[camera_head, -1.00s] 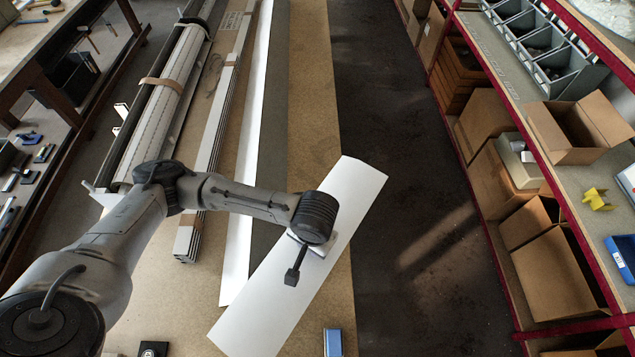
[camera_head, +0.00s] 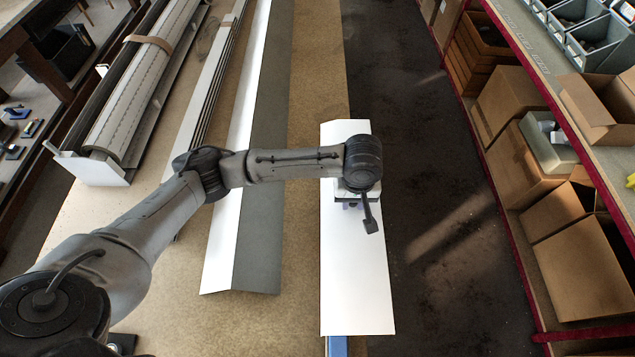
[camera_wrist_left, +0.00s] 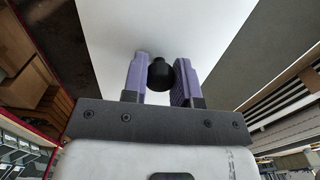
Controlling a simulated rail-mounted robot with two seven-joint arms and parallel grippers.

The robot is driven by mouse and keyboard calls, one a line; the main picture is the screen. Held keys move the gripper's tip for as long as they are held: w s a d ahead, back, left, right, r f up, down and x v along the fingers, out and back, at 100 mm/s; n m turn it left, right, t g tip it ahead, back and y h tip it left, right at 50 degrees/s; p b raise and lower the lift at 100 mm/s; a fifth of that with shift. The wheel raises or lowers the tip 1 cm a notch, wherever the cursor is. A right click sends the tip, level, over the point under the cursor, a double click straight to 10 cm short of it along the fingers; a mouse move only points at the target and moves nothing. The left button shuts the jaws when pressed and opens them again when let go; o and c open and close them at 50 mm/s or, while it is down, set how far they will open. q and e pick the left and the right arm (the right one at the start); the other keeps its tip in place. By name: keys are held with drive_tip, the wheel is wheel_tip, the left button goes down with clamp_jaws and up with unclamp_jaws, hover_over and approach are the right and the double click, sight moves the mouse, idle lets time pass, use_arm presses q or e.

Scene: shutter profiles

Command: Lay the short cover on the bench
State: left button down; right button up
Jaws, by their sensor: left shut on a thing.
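The short cover (camera_head: 357,270) is a white flat-looking panel in the head view, lying lengthwise along the right side of the bench (camera_head: 302,150). My left gripper (camera_head: 356,203) is over its upper half, with the fingertips hidden by the wrist. In the left wrist view the two purple fingers (camera_wrist_left: 161,78) are on either side of a black knob (camera_wrist_left: 161,73) against the white cover (camera_wrist_left: 170,25). In the head view the cover overlaps the bench's right edge. I cannot tell its height above the bench. My right gripper is not in view.
A long white-and-grey folded profile (camera_head: 258,210) lies left of the cover, with bare bench between. A bundle of slats (camera_head: 215,85) and a shutter roll (camera_head: 140,105) lie farther left. A blue block (camera_head: 337,346) is at the cover's near end. Shelves with cardboard boxes (camera_head: 575,262) stand right, across dark floor.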

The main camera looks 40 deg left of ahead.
use_arm(q)
drive_tip(key=a+f, duration=1)
drive_tip(key=shift+s+b, duration=0.3)
drive_tip(key=shift+s, duration=0.15)
drive_tip(key=shift+a+f, duration=0.1)
drive_tip(key=c, duration=0.9)
unclamp_jaws()
